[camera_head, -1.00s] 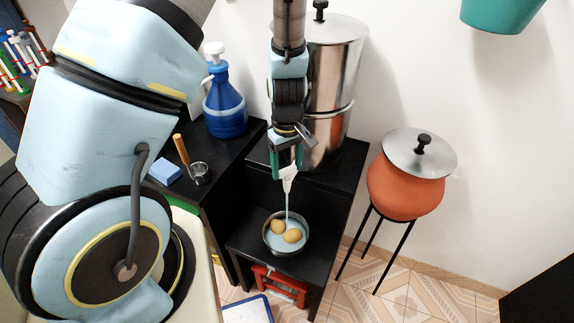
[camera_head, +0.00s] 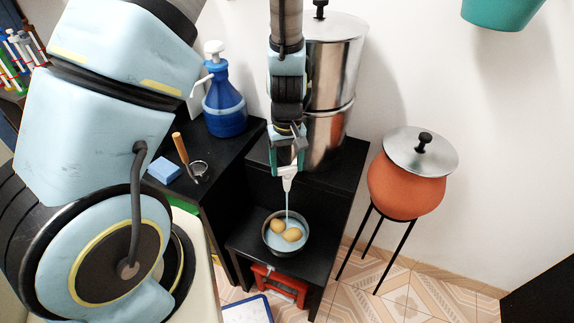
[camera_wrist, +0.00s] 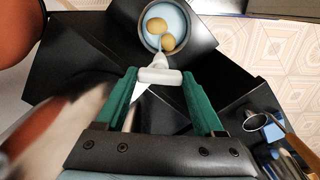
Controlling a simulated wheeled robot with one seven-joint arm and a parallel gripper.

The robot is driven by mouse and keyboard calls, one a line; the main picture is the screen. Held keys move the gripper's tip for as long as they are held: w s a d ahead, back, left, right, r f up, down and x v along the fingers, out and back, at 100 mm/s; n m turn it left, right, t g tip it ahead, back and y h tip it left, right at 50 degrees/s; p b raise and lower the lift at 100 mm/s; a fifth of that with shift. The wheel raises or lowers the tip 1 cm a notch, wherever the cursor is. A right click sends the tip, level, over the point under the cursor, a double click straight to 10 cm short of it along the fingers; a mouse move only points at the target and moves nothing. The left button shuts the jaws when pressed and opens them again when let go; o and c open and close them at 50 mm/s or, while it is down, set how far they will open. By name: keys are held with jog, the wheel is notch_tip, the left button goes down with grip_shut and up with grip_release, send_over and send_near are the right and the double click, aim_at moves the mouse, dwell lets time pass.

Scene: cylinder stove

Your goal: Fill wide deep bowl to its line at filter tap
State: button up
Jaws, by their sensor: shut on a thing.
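The wide deep bowl (camera_head: 268,245) is a metal bowl standing upright on the lower black stand. It holds pale bluish water and two round yellow-brown things (camera_head: 292,235), and it also shows in the wrist view (camera_wrist: 143,36). My gripper (camera_head: 287,172) is above the bowl at the steel cylinder filter (camera_head: 330,85). Its green fingers are shut on the white tap (camera_wrist: 160,76). A thin stream runs from the tap (camera_head: 287,184) down into the bowl. The bowl's line cannot be made out.
A blue pump bottle (camera_head: 225,108), a blue sponge (camera_head: 163,170) and a wooden-handled strainer (camera_head: 181,150) are on the black table at left. An orange pot (camera_head: 402,190) with a metal lid stands on a tripod at right. A red object (camera_head: 280,284) is below the bowl's stand.

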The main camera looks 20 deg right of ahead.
aim_at(287, 167)
jog(key=m, duration=0.3)
jog(key=shift+m+b, duration=0.3)
jog(key=shift+b, duration=0.1)
jog(key=shift+m+b, duration=0.3)
jog(key=shift+m, duration=1.6)
jog(key=o, duration=1.4)
notch_tip(287, 167, up, 11)
jog(key=shift+f+b, duration=0.1)
jog(key=shift+b, duration=0.75)
